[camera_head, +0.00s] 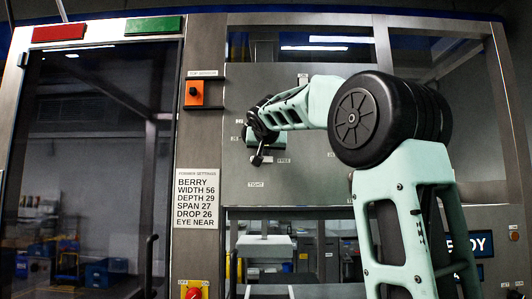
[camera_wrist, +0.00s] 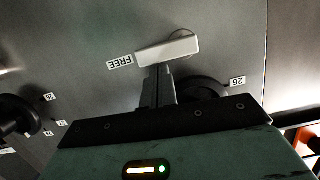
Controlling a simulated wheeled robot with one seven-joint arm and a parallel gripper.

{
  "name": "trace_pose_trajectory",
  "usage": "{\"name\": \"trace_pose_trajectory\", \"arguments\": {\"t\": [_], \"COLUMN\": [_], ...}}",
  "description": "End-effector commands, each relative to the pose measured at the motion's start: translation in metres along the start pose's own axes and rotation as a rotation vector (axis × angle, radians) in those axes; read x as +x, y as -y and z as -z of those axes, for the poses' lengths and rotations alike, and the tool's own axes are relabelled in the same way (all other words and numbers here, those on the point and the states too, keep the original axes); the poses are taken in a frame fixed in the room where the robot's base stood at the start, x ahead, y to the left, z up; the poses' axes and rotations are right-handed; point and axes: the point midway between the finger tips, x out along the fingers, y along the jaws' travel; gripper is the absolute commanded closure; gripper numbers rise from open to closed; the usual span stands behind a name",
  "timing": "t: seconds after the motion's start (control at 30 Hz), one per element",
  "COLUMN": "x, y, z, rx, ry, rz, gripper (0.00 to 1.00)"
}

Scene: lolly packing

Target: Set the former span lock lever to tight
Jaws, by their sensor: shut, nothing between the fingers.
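The lock lever (camera_wrist: 168,48) is a pale grey bar on the metal panel in the wrist view. Its free end lies beside the FREE label (camera_wrist: 120,62), which appears upside down there. In the head view the FREE label (camera_head: 284,161) is right of my gripper (camera_head: 257,159), and the TIGHT label (camera_head: 256,184) is below it. My gripper, also in the wrist view (camera_wrist: 157,70), is shut and empty, with its fingertips at the lever's near side. I cannot tell whether they touch. My gripper mostly hides the lever in the head view.
Dark round knobs (camera_wrist: 14,114) flank the lever in the wrist view; one (camera_wrist: 205,88) is partly behind my gripper. Below the panel is an opening with a pale block (camera_head: 265,247).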

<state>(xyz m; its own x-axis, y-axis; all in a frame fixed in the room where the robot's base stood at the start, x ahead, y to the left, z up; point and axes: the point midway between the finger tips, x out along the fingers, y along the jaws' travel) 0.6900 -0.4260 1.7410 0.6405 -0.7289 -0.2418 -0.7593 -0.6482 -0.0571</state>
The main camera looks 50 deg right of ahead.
Motion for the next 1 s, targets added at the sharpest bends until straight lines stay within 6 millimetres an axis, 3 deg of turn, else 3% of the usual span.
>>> {"name": "trace_pose_trajectory", "arguments": {"t": [0.67,1.0], "x": [0.002,0.005], "y": [-0.004,-0.01], "z": [-0.007,-0.02], "rx": [0.123,0.336], "ry": [0.001,-0.001], "rz": [0.03,0.083], "gripper": [1.0,1.0]}}
